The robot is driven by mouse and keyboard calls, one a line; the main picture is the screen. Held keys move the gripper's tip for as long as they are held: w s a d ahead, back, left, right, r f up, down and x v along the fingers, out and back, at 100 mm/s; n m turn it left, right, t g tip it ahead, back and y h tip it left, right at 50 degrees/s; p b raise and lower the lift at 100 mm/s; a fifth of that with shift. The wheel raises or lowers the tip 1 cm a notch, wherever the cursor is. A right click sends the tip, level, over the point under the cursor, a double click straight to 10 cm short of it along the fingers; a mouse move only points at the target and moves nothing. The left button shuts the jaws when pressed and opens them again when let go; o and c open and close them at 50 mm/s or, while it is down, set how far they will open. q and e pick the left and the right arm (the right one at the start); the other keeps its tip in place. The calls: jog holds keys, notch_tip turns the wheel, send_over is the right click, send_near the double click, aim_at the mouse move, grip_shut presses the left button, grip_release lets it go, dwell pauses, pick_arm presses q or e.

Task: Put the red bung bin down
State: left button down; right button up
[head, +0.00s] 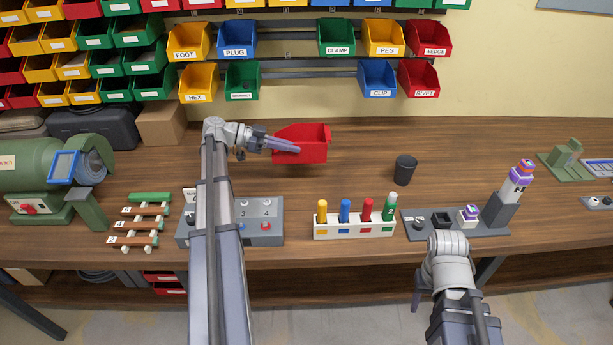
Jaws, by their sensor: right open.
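A red bin (308,139) is at the back of the wooden bench, below the wall rails. Its label does not show, so I cannot read the name. My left gripper (285,146) reaches in from the left, its fingers shut on the bin's left side. I cannot tell whether the bin's base touches the bench or hangs just above it. My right gripper (417,300) is low at the front of the bench, open and far from the bin. Its own arm hides most of it.
Labelled bins hang on two wall rails (305,68), with gaps in both rows. A dark cup (405,170) stands right of the red bin. A white rack (355,229) with coloured markers and a grey station (470,225) line the front. The bench around the bin is clear.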

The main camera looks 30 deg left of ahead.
aim_at(288, 162)
pick_arm(q)
jog(key=shift+f+b, duration=3.15)
jog(key=shift+b, duration=0.05)
jog(key=shift+f, duration=0.1)
notch_tip(288, 162, down, 4)
jog(key=b, duration=0.4)
jog(key=shift+r, duration=0.25)
jog(key=c, duration=1.5)
grip_release()
jog(key=o, duration=0.4)
jog(key=shift+o, duration=0.2)
